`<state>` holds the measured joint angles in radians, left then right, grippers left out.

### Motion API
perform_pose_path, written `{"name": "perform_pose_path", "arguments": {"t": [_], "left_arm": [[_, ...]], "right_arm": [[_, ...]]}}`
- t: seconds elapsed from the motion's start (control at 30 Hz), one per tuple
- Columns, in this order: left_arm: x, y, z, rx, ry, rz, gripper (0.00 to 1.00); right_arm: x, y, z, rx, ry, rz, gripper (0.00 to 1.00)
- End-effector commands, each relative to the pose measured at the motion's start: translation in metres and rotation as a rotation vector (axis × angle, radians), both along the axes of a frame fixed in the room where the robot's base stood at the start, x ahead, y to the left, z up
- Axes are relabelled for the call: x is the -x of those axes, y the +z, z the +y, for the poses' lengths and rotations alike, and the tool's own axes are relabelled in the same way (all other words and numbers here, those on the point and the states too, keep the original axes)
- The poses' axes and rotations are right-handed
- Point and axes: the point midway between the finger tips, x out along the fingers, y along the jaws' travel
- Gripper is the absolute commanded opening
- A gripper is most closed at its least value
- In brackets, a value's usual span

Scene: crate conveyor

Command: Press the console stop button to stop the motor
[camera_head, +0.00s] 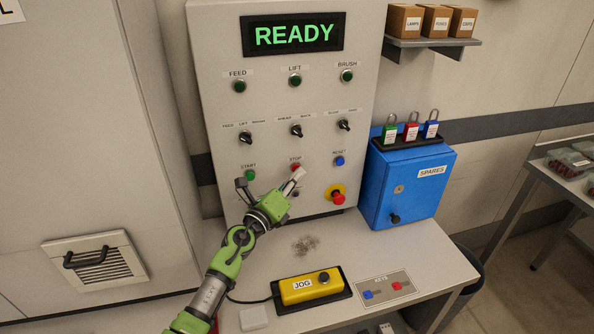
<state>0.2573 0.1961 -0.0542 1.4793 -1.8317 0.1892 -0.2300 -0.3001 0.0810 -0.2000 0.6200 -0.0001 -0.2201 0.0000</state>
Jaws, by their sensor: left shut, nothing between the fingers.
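The grey console (215,120) stands upright at the back of the bench. Its red STOP button (295,167) is in the lower button row, between the green START button (249,175) and the blue RESET button (339,161). My left gripper (298,174) is shut and empty, its fingertips just below the STOP button and partly overlapping it in the picture. I cannot tell whether they touch it. The display (293,35) reads READY in green. My right gripper is out of view.
A red mushroom knob on a yellow base (337,194) sits right of my gripper. A yellow JOG box (311,287) and a key plate (383,290) lie on the bench (360,245). A blue SPARES box (410,185) with padlocks stands at the right.

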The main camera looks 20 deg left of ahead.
Motion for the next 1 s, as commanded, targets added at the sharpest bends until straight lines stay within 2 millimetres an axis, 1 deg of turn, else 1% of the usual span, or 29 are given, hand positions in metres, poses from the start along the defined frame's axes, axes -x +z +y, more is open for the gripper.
{"name": "perform_pose_path", "arguments": {"t": [0.23,0.53,0.87,1.0], "left_arm": [[0.002,0.002,0.000,0.001,0.003,-0.003,0.00],[0.014,0.002,-0.008,0.000,0.002,-0.001,0.00],[0.015,0.001,-0.009,0.000,0.002,-0.001,0.00],[0.024,0.002,-0.016,0.001,0.000,0.000,0.00]], "right_arm": [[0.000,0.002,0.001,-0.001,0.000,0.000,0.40],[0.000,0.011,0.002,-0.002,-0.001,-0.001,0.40],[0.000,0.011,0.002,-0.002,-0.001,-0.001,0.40],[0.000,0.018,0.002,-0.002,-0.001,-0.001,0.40]]}}
